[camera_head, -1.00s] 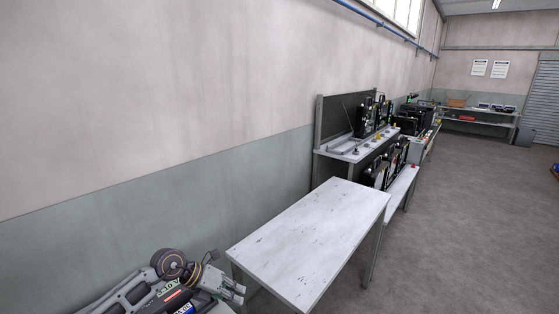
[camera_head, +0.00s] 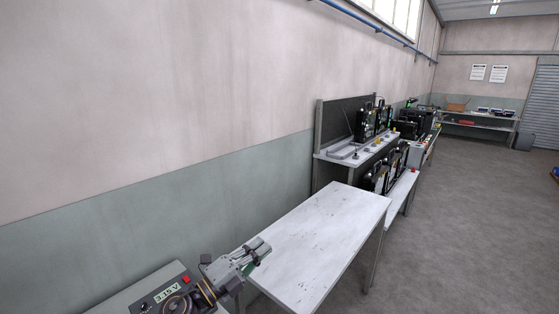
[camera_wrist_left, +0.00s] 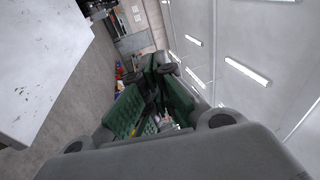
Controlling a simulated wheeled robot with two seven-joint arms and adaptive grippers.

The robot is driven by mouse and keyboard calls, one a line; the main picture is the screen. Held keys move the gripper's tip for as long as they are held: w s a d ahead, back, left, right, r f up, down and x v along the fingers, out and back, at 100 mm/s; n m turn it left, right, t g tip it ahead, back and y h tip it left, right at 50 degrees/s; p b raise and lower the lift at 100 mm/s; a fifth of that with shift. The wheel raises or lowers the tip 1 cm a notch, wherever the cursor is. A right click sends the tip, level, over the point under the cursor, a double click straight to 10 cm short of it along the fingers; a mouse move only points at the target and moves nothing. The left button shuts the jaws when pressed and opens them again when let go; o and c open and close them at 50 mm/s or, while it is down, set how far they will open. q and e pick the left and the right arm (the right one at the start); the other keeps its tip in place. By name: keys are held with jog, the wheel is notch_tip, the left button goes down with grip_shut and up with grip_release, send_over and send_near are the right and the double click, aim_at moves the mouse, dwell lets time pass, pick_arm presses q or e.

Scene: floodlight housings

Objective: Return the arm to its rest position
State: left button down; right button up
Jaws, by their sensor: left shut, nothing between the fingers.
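My left gripper (camera_head: 262,250) is at the lower left of the head view, beside the left edge of the bare white table (camera_head: 318,235). Its fingers point up and to the right, toward the table. The gripper is shut and empty. In the left wrist view its green-padded fingers (camera_wrist_left: 160,80) come together with nothing held between them. Part of my left arm shows at the bottom edge of the head view. My right gripper is not in view.
A grey box with a lit display (camera_head: 167,293) and a red button stands at lower left, close to my arm. Behind the table, a workbench (camera_head: 340,160) carries black floodlight housings (camera_head: 372,120). The floor (camera_head: 460,240) at right is clear.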

pick_arm(q)
jog(key=s+a+f+n+t+y, duration=0.1)
jog(key=a+f+n+y, duration=0.4)
jog(key=a+n+y, duration=0.4)
jog(key=s+a+f+n+t+y, duration=0.1)
jog(key=a+f+n+y, duration=0.5)
jog(key=n, duration=0.6)
jog(key=s+a+f+n+g, duration=0.1)
jog(key=s+f+n+g, duration=0.1)
jog(key=s+f+g, duration=0.7)
jog(key=s+a+f+n+g, duration=0.1)
jog(key=s+f+n+g, duration=0.15)
jog(key=s+f, duration=0.7)
jog(key=s+f+g, duration=0.1)
jog(key=s+f, duration=0.2)
jog(key=f, duration=1.2)
jog(key=s+f+g, duration=0.1)
jog(key=s+f, duration=0.3)
jog(key=f, duration=1.1)
jog(key=s+a+f, duration=0.2)
jog(key=s+f, duration=0.7)
jog(key=s, duration=0.1)
jog(key=s+a+f+g, duration=0.1)
jog(key=s+a+f, duration=0.1)
jog(key=s+f, duration=0.8)
jog(key=shift+s, duration=0.75)
